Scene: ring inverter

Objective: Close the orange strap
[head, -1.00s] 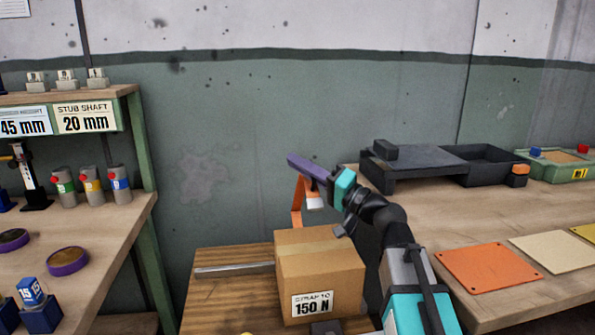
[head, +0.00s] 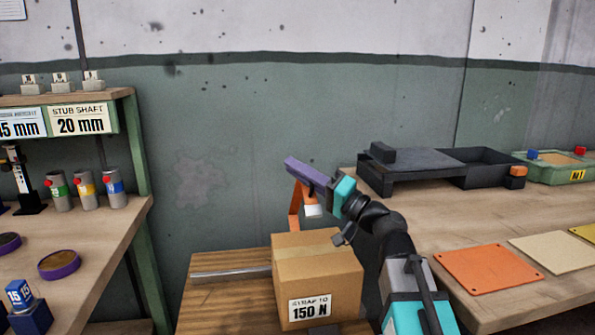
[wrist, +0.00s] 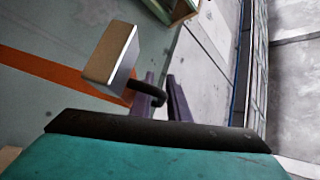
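The orange strap (head: 295,205) rises in the air from behind the cardboard box (head: 315,280), which is labelled 150 N. A pale metal buckle block (head: 313,211) hangs at the strap's upper end, just under my gripper (head: 290,163). In the wrist view, the orange strap (wrist: 55,72) runs behind the buckle block (wrist: 110,55). A black hook (wrist: 148,94) extends from the block between my two purple fingers (wrist: 160,80). The fingers appear closed around this hook, above the box; exact contact is hard to see. The far side of the box is hidden.
The box stands on a low wooden table (head: 225,300), with a metal bar (head: 230,273) beside it. A bench with a dark stand (head: 420,165) and an orange sheet (head: 487,270) lies right. A shelf (head: 110,225) stands left. The wall is behind.

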